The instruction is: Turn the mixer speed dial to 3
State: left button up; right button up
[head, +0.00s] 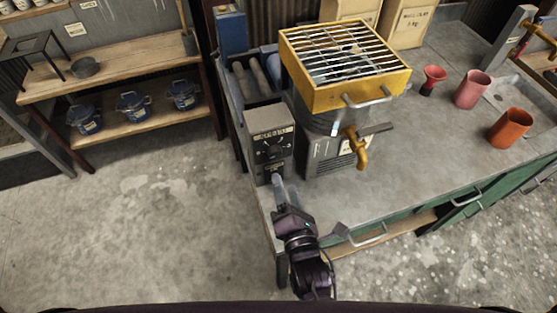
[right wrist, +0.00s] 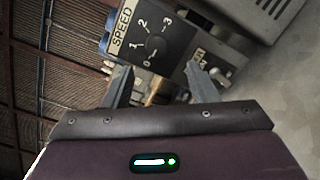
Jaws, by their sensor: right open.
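The speed dial (head: 272,152) is a dark round knob on the front of a grey control box (head: 258,122) at the bench's left end. In the right wrist view the dial (right wrist: 153,48) shows beside a SPEED label, with marks 0, 1, 2 and 3 around it. I cannot clearly tell which mark its pointer faces. My right gripper (head: 279,184) is open and empty, in front of the box and below the dial. In the right wrist view its two fingers (right wrist: 160,88) stand apart, short of the dial, with nothing between them. My left gripper is not in view.
The mixer with a yellow grated top (head: 345,60) and a yellow tap (head: 357,148) stands right of the box. Red and orange cups (head: 511,128) sit farther right on the bench. Blue pots (head: 132,105) stand on a shelf at left. The floor between is clear.

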aim_at(276, 156)
jog(key=p+x, duration=0.2)
jog(key=x, duration=0.5)
jog(key=shift+w+a+r, duration=0.1)
jog(key=shift+w+r, duration=0.05)
jog(key=shift+w, duration=0.15)
jog(key=c, duration=1)
